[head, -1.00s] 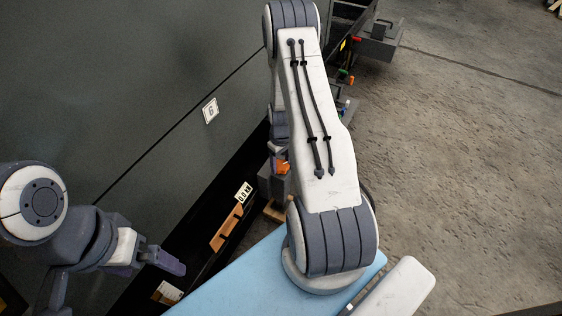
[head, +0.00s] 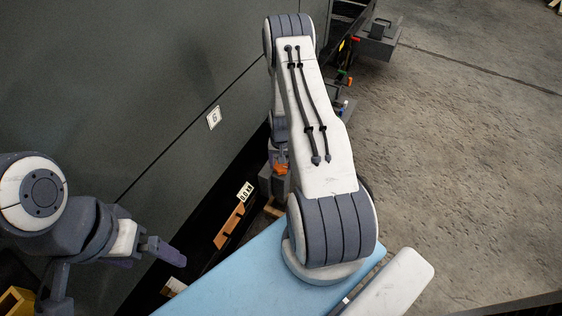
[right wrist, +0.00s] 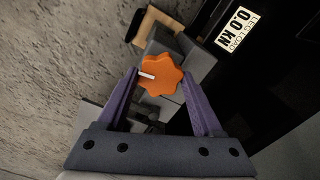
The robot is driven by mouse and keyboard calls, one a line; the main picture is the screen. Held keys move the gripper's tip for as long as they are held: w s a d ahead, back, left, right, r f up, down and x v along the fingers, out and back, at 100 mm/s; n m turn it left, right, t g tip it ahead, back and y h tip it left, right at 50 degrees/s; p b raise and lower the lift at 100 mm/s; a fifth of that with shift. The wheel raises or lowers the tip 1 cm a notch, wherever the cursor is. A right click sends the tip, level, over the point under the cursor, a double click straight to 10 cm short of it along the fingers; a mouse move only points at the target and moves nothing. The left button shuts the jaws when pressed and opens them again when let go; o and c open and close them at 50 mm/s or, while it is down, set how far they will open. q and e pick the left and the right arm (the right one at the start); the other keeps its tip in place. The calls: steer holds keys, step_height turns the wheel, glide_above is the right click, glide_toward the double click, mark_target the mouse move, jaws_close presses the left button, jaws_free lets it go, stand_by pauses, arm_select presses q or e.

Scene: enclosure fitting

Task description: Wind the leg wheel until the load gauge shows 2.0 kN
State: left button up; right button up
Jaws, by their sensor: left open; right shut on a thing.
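The leg wheel (right wrist: 162,75) is an orange lobed knob with a white mark on one side. My right gripper (right wrist: 162,80) has its purple fingers on either side of the wheel and is shut on it. In the head view the wheel (head: 280,168) is a small orange patch, mostly hidden by my right arm. The load gauge (right wrist: 236,26) reads 0.0 kN in the right wrist view; its label also shows in the head view (head: 245,191). My left gripper (head: 166,251) is open and empty at the lower left, in front of the dark panel.
A grey enclosure wall with a plate marked 6 (head: 214,118) fills the left. A grey block (head: 379,40) stands at the back. Bare concrete floor (head: 470,150) is open at the right.

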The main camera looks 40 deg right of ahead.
mark_target(281, 166)
steer(key=shift+m, duration=0.9)
steer(key=o, duration=1.4)
steer(key=shift+c, duration=0.2)
step_height(281, 166, up, 10)
steer(key=p, duration=0.3)
steer(key=shift+r+p, duration=0.25)
steer(key=shift+p, duration=0.05)
